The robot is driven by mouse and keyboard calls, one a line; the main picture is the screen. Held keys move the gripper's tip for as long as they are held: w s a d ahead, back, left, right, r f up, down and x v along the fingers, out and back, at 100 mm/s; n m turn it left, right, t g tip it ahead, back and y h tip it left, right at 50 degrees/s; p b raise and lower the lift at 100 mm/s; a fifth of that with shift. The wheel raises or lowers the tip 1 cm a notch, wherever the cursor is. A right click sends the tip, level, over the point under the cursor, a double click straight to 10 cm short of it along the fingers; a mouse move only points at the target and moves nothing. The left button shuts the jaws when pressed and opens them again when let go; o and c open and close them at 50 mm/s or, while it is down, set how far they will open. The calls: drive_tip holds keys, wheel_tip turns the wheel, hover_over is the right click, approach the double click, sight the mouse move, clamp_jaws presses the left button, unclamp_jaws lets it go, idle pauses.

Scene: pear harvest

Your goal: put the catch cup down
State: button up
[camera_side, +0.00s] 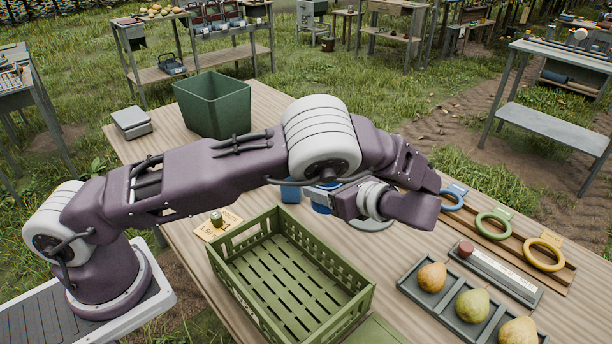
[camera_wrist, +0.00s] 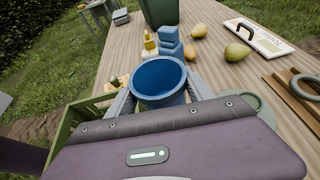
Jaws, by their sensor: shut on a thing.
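The blue catch cup (camera_wrist: 160,80) stands mouth up and looks empty in the wrist view. My gripper (camera_wrist: 163,97) has a grey finger on each side of it and is shut on it. In the side view my arm hides most of the cup (camera_side: 321,208) and the fingers; a bit of blue shows below the wrist. Whether the cup's bottom touches the table cannot be told. A grey round disc (camera_side: 371,219) lies on the table just right of the cup, partly behind my wrist; it also shows in the wrist view (camera_wrist: 246,103).
An empty green slatted crate (camera_side: 228,271) stands at the front. A dark green bin (camera_side: 213,108) is at the back. Blue stacked blocks (camera_wrist: 170,46) and loose pears (camera_wrist: 238,51) lie beyond the cup. A pear tray (camera_side: 444,311) and a ring rack (camera_side: 525,254) are on the right.

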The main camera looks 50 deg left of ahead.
drive_tip(key=shift+n+g, duration=0.5)
drive_tip(key=shift+g, duration=0.1)
drive_tip(key=shift+w+d+f, duration=0.15)
drive_tip(key=shift+d+f, duration=0.75)
drive_tip(key=shift+f, duration=1.1)
drive_tip(key=shift+w+d+f, duration=0.1)
drive_tip(key=shift+d+f, duration=0.8)
drive_tip(key=shift+f, duration=1.15)
drive_tip(key=shift+w+d+f, duration=0.15)
drive_tip(key=shift+d+f, duration=0.75)
drive_tip(key=shift+f, duration=1.1)
drive_tip(key=shift+f, duration=0.55)
drive_tip(key=o, duration=1.4)
